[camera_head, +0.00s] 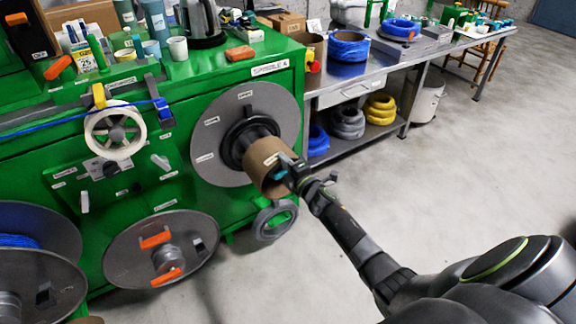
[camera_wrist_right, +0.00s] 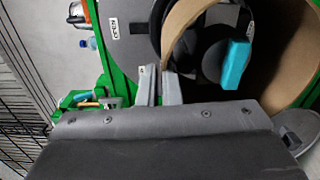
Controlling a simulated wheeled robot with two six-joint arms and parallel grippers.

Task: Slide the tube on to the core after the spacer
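The brown cardboard tube (camera_head: 265,160) is in front of the large grey disc (camera_head: 215,137) on the green machine. Its back end is close to the black core (camera_head: 240,138) at the disc's middle; whether they touch is unclear. In the right wrist view the tube (camera_wrist_right: 292,55) opens toward me, with a dark shaft and a cyan-tipped part (camera_wrist_right: 237,62) showing within its opening. My right gripper (camera_head: 286,167) is at the tube's near rim. Its grey fingers (camera_wrist_right: 160,82) pinch the tube wall. I cannot clearly tell a separate spacer. My left gripper is not in view.
A small grey ring-shaped wheel (camera_head: 274,219) hangs below the tube. A lower reel with orange handles (camera_head: 157,240) is to the left. A steel bench (camera_head: 345,92) with cable coils stands behind at right. The floor (camera_head: 460,150) at right is clear.

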